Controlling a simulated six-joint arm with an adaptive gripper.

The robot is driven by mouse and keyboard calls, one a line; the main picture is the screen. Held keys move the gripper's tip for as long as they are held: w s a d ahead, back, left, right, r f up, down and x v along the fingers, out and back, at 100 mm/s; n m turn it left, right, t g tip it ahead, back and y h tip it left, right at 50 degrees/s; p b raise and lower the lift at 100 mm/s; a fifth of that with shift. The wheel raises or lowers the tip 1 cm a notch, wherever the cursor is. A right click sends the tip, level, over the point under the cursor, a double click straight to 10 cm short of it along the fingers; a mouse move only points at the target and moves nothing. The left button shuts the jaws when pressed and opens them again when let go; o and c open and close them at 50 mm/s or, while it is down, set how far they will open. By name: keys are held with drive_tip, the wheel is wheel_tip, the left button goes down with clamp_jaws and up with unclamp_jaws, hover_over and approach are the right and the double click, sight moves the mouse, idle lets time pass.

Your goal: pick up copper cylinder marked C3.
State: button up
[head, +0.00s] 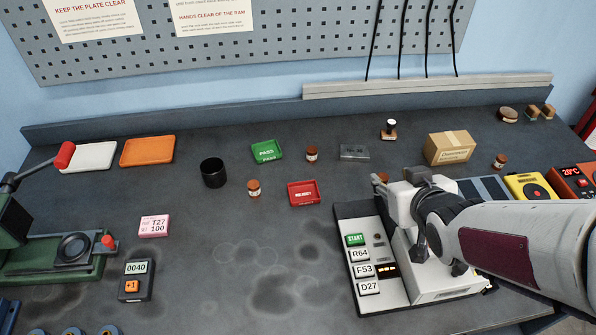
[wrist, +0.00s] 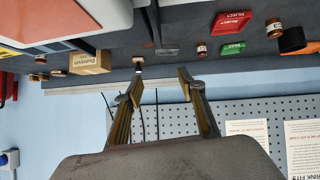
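Several small copper cylinders with pale label bands stand on the bench. In the head view one (head: 254,188) is beside the black cup, one (head: 312,154) is by the green tray, and one (head: 498,161) is right of the cardboard box. A copper-coloured top (head: 381,178) shows partly behind my arm. The wrist view, upside down, shows cylinders at right (wrist: 274,29), near the middle (wrist: 202,48) and at left (wrist: 40,60). I cannot read which is C3. My gripper (wrist: 160,84) is open and empty, above the bench; its fingers are hidden in the head view.
A green PASS tray (head: 267,151), a red REJECT tray (head: 303,193), a black cup (head: 213,172), a grey block (head: 354,152), a stamp (head: 389,130) and a cardboard box (head: 449,148) stand around. A button panel (head: 358,262) lies below my arm. The front middle is clear.

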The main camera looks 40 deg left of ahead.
drive_tip(key=s+a+f+n+g+y, duration=0.1)
drive_tip(key=s+a+f+y, duration=0.15)
drive_tip(key=a, duration=0.35)
drive_tip(key=s+a+f+n+g+y, duration=0.1)
drive_tip(key=s+a+f+n, duration=0.15)
drive_tip(key=a, duration=0.35)
drive_tip(key=n+g+y, duration=0.2)
drive_tip(key=g+y, duration=0.1)
approach(257, 188)
drive_tip(key=shift+m+h+x, duration=0.25)
drive_tip(key=shift+x, duration=0.9)
drive_tip(key=shift+t, duration=0.3)
drive_tip(key=shift+x, duration=1.3)
drive_tip(key=shift+a, duration=0.1)
drive_tip(key=shift+s+x, duration=0.2)
drive_tip(key=shift+x, duration=2.3)
drive_tip(key=shift+a+r, duration=0.1)
